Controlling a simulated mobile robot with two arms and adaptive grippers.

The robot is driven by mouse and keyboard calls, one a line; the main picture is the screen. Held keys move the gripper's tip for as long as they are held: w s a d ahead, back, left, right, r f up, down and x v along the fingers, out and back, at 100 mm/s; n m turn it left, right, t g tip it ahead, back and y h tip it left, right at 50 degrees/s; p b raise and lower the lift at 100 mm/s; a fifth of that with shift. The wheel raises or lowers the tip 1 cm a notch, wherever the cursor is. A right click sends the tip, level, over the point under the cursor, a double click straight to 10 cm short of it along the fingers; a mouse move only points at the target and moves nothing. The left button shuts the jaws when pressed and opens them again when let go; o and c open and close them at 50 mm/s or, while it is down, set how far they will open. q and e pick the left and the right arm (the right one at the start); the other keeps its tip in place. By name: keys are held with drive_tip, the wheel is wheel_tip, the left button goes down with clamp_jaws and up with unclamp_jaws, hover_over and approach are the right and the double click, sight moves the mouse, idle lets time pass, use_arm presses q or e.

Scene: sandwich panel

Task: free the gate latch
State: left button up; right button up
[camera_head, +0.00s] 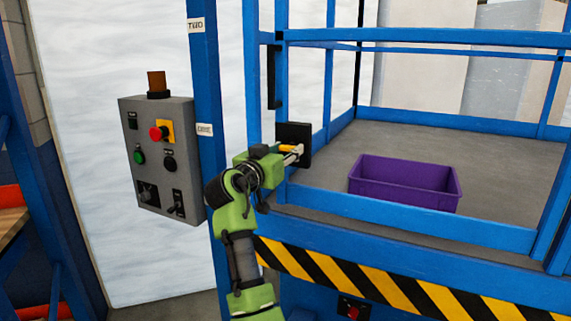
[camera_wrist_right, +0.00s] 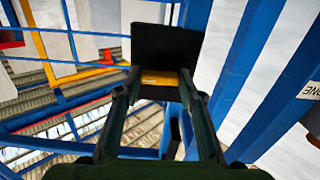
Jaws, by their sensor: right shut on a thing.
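The gate latch is a black plate (camera_head: 295,133) on the blue gate post, with a yellow handle (camera_head: 288,149) in front of it. My right gripper (camera_head: 291,153) reaches in from below and is shut on the yellow handle. In the right wrist view the yellow handle (camera_wrist_right: 159,78) lies between the two fingertips (camera_wrist_right: 158,80), just below the black plate (camera_wrist_right: 167,46). The fingers partly hide the handle in the head view. My left gripper is not in view.
A grey control box (camera_head: 160,160) with buttons and an amber beacon stands left of the gate. A purple crate (camera_head: 404,184) sits on the platform floor behind the blue rails (camera_head: 420,37). A black-and-yellow striped edge (camera_head: 400,290) runs along the platform front.

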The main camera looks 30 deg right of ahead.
drive_tip(key=shift+m, duration=0.3)
drive_tip(key=o, duration=1)
drive_tip(key=shift+o, duration=0.6)
drive_tip(key=shift+w+d, duration=0.1)
drive_tip(key=v, duration=0.7)
drive_tip(key=shift+s, duration=0.2)
